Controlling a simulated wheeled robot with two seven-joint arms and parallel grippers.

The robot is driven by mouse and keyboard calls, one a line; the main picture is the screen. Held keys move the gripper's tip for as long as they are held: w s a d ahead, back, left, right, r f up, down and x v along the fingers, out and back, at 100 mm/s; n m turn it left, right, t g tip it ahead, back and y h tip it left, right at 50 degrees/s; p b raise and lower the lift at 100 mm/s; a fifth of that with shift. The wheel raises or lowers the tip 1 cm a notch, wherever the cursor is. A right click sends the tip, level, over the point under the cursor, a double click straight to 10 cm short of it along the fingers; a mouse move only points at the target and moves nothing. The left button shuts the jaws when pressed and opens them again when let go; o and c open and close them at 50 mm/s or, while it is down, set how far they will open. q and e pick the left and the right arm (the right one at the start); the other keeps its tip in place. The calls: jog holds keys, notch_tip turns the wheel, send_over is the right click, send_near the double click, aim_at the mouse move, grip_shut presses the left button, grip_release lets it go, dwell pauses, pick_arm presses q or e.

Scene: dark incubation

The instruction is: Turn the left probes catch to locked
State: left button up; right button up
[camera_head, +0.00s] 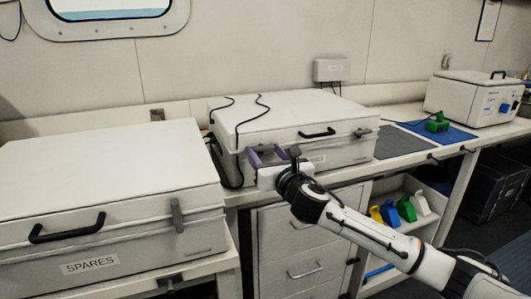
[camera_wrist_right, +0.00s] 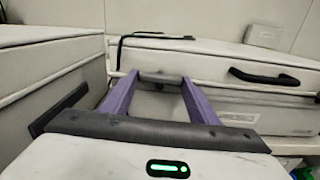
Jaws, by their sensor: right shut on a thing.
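The probes case (camera_head: 290,112) is the closed white case in the middle of the bench; it also shows in the right wrist view (camera_wrist_right: 215,68). Its left catch (camera_wrist_right: 160,77) is a small grey bar on the case front, lying roughly level across the picture between my fingertips. My right gripper (camera_head: 266,154) has purple fingers and is shut on this catch, as the right wrist view (camera_wrist_right: 162,78) shows. In the head view the fingers hide the catch. The case's right catch (camera_head: 362,132) also looks roughly level. My left gripper is not in view.
The SPARES case (camera_head: 100,180) stands at the left, its catch (camera_head: 177,215) upright, close beside my right gripper. The probes handle (camera_head: 317,133) sticks out right of the gripper. A black cable (camera_head: 240,135) hangs over the case. A white box (camera_head: 470,98) stands far right.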

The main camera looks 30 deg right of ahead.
jog(key=shift+m, duration=0.6)
jog(key=m+p, duration=0.2)
jog(key=m, duration=0.1)
jog(key=shift+a, duration=0.15)
jog(key=m, duration=0.4)
jog(key=shift+p, duration=0.4)
jog(key=m+p, duration=0.1)
jog(key=m, duration=0.3)
jog(key=shift+r+m, duration=0.1)
jog(key=shift+m, duration=0.2)
jog(key=shift+m+p, duration=0.5)
jog(key=shift+m, duration=1.8)
jog(key=o, duration=1)
jog(key=shift+o, duration=0.2)
jog(key=shift+r, duration=0.1)
